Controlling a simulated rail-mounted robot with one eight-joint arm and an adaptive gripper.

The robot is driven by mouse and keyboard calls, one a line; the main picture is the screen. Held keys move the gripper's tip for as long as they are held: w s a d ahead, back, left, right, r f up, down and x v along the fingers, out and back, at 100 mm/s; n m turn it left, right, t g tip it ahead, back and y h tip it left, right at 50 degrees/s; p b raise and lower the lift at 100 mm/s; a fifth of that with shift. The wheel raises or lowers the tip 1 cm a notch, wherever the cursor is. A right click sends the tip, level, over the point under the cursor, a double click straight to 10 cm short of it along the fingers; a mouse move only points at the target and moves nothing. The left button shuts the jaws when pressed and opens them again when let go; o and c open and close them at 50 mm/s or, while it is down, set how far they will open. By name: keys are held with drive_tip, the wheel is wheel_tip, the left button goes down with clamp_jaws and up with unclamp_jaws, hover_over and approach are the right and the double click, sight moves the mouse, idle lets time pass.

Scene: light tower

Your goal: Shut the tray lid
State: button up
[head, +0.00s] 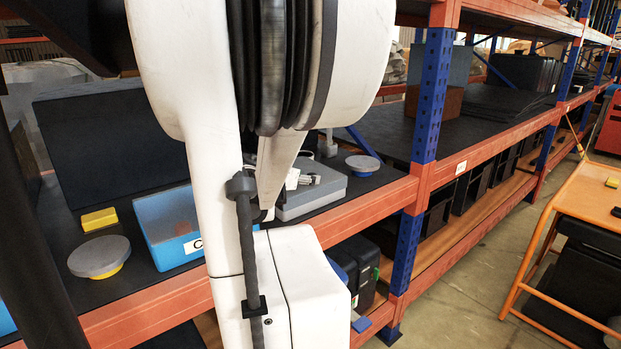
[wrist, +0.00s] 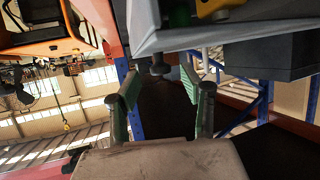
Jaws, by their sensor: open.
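A blue tray (head: 165,232) with a white label sits on the dark shelf, left of my arm in the head view. My arm covers its right part. No lid on it can be made out for sure. A grey box (head: 312,196) stands right of my arm, partly hidden. In the wrist view my gripper (wrist: 160,92) is open, its two green-padded fingers apart. A dark knob (wrist: 158,67) shows between the fingertips, below a light grey edge (wrist: 200,34); I cannot tell whether this belongs to a lid. My gripper is not clearly seen in the head view.
A yellow block (head: 99,219) and a grey round disc (head: 98,257) lie left of the blue tray. Another disc (head: 362,164) lies right of the grey box. A blue rack post (head: 431,95) and an orange shelf beam (head: 372,207) bound the space. An orange cart (head: 585,195) stands right.

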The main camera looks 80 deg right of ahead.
drive_tip(key=v, duration=0.8)
